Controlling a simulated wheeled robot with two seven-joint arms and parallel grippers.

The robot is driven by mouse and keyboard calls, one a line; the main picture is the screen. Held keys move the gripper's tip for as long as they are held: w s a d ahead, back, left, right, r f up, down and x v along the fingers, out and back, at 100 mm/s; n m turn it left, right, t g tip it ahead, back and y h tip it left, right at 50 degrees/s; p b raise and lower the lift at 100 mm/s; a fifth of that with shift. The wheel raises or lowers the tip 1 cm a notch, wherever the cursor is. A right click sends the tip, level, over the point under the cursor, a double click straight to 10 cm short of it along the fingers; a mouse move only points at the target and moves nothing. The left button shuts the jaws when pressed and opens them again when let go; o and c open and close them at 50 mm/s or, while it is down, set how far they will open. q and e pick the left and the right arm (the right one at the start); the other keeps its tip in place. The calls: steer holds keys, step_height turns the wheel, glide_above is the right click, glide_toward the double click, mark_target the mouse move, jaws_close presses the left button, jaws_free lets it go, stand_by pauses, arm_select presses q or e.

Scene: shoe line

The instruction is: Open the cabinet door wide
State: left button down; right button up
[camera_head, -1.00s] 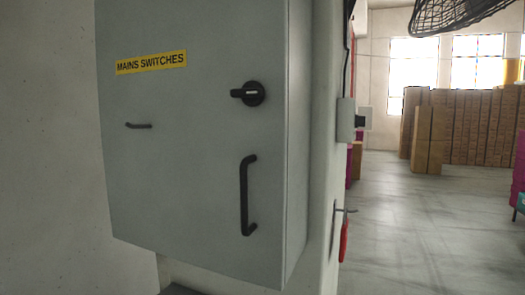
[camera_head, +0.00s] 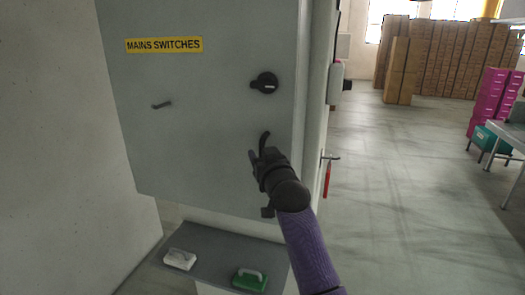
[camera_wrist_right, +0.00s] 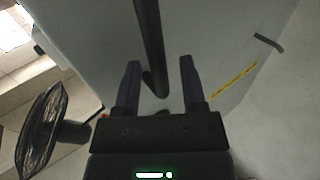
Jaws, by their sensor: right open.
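The grey cabinet door (camera_head: 200,110) is shut, with a yellow "MAINS SWITCHES" label (camera_head: 164,45), a black rotary switch (camera_head: 264,83) and a small dark hook (camera_head: 162,105). Its black vertical handle (camera_head: 265,143) is mostly hidden behind my right gripper (camera_head: 262,157). In the right wrist view, my right gripper (camera_wrist_right: 160,80) is open, and the handle (camera_wrist_right: 148,40) runs between its two fingers as seen from there. I cannot tell whether the fingers touch it. The left gripper is not in view.
A wall (camera_head: 60,130) stands close at left. Open floor (camera_head: 400,190) lies at right, with cardboard boxes (camera_head: 450,55) behind.

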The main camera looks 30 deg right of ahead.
steer(key=shift+w+d, duration=0.15)
steer(key=shift+w, duration=0.2)
jaws_close()
stand_by(1.2)
